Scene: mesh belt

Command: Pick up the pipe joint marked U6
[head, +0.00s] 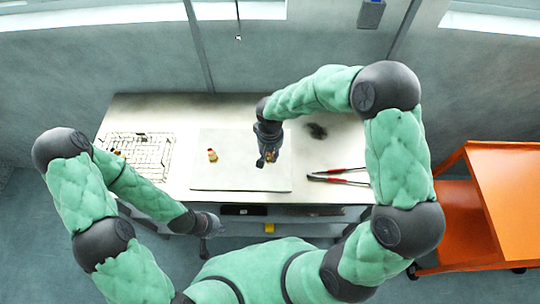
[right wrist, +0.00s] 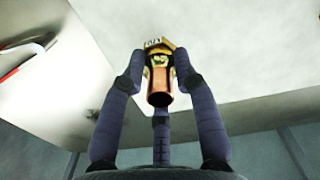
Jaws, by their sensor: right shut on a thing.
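My right gripper (head: 267,161) is over the right part of the pale board (head: 240,181). In the right wrist view its dark fingers close around a brass and copper-coloured pipe joint (right wrist: 159,84). A small white label with dark marks sits at the joint's far end; I cannot read it surely. Another small pipe joint (head: 212,155), yellowish with a red part, stands on the board to the left of my right gripper. Its marking is too small to read. My left gripper (head: 209,228) hangs by the table's front edge, away from the joints; its fingers are too small to judge.
A black mesh (head: 139,157) lies at the table's left, with a small yellowish thing partly behind my left arm. Red-handled tools (head: 338,176) and a dark patch (head: 317,131) are on the right. An orange cart (head: 505,190) stands right of the table.

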